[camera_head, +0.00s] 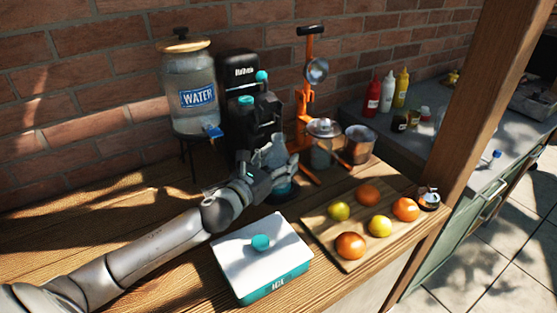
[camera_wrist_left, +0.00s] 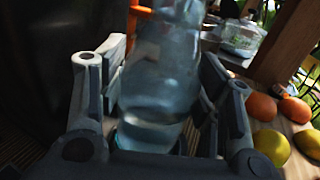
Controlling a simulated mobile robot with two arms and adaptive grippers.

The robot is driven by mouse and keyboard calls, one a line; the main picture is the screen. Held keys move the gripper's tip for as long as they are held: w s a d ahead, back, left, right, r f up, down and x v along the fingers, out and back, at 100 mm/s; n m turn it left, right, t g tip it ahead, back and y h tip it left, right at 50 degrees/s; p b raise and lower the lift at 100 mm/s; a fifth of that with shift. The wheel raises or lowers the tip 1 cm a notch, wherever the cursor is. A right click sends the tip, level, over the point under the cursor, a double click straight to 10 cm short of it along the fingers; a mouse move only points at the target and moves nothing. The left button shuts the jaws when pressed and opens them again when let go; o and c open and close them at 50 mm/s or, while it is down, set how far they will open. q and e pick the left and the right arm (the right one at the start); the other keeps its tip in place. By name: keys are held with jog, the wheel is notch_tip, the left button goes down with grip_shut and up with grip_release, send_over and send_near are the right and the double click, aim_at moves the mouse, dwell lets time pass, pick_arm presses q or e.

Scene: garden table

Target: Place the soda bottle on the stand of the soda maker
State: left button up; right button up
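The black soda maker (camera_head: 241,88) with teal parts stands against the brick wall, beside the water dispenser. My left gripper (camera_head: 274,162) is in front of it, low over the table. The clear soda bottle (camera_wrist_left: 160,85) stands between its fingers in the left wrist view, with a finger close on each side. The gripper (camera_wrist_left: 160,105) looks shut on it. In the head view, the fingers and wrist hide much of the bottle. A dark round base with a teal rim (camera_head: 284,190) shows just below the gripper; whether the bottle touches it is unclear. My right gripper is not in view.
A water dispenser (camera_head: 190,78) stands left of the soda maker, and an orange press (camera_head: 306,100) stands right of it. A glass jar (camera_head: 322,150) and metal pot are close by. A white-and-teal box (camera_head: 260,268) and a fruit board (camera_head: 345,258) lie in front.

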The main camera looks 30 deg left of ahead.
aim_at(271, 167)
pick_arm(q)
jog(key=shift+o, duration=1.2)
jog(key=shift+r, duration=0.3)
jog(key=s, duration=0.2)
jog(key=s+b, duration=0.1)
jog(key=s, duration=0.3)
jog(key=shift+a+f, duration=0.25)
jog(key=shift+a, duration=0.15)
jog(key=shift+s+a+r+b, duration=0.15)
jog(key=shift+s+b, duration=0.2)
jog(key=shift+s, duration=0.4)
